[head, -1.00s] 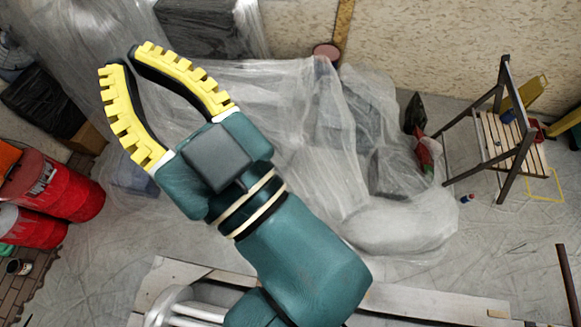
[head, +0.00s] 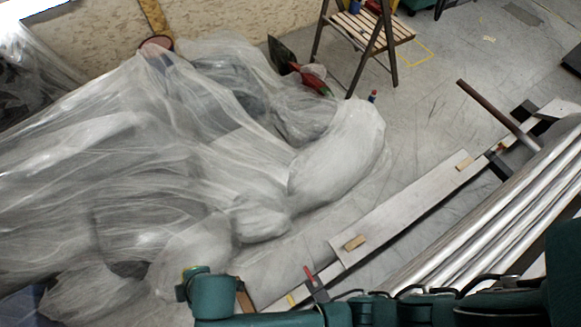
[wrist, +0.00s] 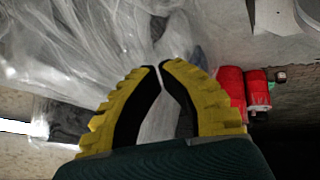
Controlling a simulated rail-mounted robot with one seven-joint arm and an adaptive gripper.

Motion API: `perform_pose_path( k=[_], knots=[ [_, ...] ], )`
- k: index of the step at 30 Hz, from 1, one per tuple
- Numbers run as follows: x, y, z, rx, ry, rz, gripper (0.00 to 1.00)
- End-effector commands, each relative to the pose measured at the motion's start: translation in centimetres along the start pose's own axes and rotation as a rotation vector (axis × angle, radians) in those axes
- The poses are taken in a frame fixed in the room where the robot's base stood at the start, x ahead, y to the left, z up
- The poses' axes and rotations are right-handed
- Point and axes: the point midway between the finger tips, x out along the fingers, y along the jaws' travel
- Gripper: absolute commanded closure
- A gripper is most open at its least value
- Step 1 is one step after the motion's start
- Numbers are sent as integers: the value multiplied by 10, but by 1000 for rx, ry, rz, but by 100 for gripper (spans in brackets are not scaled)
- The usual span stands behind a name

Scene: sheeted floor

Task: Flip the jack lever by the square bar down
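In the head view, a rust-brown bar (head: 497,113) slants up over the far right end of a long grey beam. A small red lever-like piece on a dark stem (head: 312,280) stands at the beam's near end, close to my arm. I cannot tell for sure which of these is the jack lever or the square bar. My gripper (wrist: 159,66) shows only in the wrist view. Its yellow-backed fingers meet or nearly meet at the tips, with nothing held between them. No lever or bar is clear in the wrist view.
Clear plastic sheeting (head: 120,190) covers lumpy things at left and centre. Pale planks (head: 400,205) lie along the beam. Shiny pipes (head: 500,235) run at lower right. A wooden step stool (head: 370,28) stands at the back. Red drums (wrist: 244,90) show in the wrist view.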

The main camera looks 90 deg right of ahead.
Motion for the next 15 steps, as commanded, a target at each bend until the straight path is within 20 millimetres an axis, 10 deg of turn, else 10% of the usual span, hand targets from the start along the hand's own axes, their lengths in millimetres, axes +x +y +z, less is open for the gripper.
perform_pose_path(
  k=[1, 3, 9, 15],
  knots=[
    [61, -26, 64, -33, -100, -31, 100],
    [108, -53, 133, -82, -236, -74, 100],
    [192, -115, 314, -205, -574, -200, 100],
    [206, -139, 391, -264, -729, -266, 100]
  ],
)
